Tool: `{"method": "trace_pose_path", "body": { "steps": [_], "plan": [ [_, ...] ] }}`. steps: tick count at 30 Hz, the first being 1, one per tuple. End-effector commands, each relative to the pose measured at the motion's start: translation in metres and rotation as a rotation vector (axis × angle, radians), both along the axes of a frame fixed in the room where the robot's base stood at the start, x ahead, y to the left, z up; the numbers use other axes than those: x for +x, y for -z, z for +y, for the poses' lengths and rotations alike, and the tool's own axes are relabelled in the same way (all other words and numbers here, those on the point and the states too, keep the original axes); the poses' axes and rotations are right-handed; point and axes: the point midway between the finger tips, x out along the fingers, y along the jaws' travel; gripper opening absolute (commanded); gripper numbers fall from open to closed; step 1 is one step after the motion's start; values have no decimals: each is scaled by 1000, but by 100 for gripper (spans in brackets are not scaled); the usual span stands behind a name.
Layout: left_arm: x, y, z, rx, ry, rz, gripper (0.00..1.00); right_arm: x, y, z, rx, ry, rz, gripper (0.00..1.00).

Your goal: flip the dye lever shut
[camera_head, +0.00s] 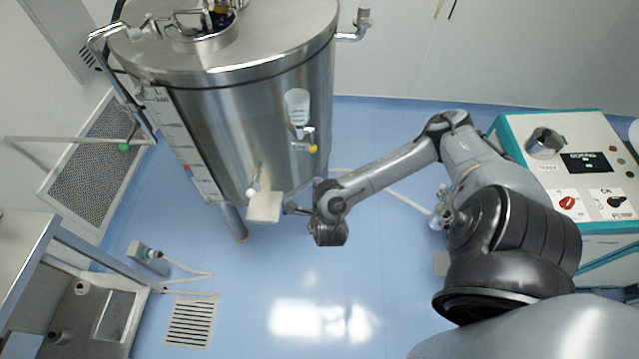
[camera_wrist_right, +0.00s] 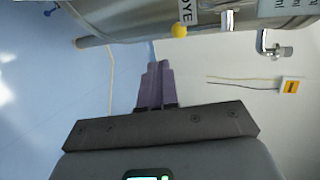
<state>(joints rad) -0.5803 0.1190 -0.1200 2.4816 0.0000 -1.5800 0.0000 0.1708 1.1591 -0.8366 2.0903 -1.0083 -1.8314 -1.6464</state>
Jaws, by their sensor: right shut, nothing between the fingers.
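The dye lever shows as a yellow knob (camera_head: 312,148) beside a small label on the front right of the steel tank, under a clear dye container (camera_head: 297,105). In the right wrist view the yellow knob (camera_wrist_right: 179,30) sits beside the "DYE" label (camera_wrist_right: 187,10), above and a little right of my fingertips. My right gripper (camera_wrist_right: 158,66) has purple fingers, shut together and empty, apart from the knob. In the head view it is mostly hidden by my wrist, just below the knob. My left gripper is not in view.
The large steel tank (camera_head: 220,110) stands on the blue floor. A white valve outlet (camera_head: 263,206) juts from its lower front, left of my right wrist. A control cabinet (camera_head: 590,150) stands at the right. A steel bench (camera_head: 30,245) is at the lower left.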

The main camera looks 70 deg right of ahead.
Motion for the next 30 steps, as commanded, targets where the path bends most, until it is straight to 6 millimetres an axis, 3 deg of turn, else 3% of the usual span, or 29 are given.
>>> {"method": "trace_pose_path", "body": {
  "steps": [7, 23, 26, 30],
  "plan": [
    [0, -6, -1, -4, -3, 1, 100, -8, -4, 15, 1, -1, -1, 0],
    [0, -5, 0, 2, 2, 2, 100, -10, -3, 17, 0, 0, 0, 0],
    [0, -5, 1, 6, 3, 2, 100, -19, 5, 18, 4, 0, 23, 0],
    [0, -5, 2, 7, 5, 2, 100, -43, 34, 46, 72, 0, 80, 0]
  ]
}}
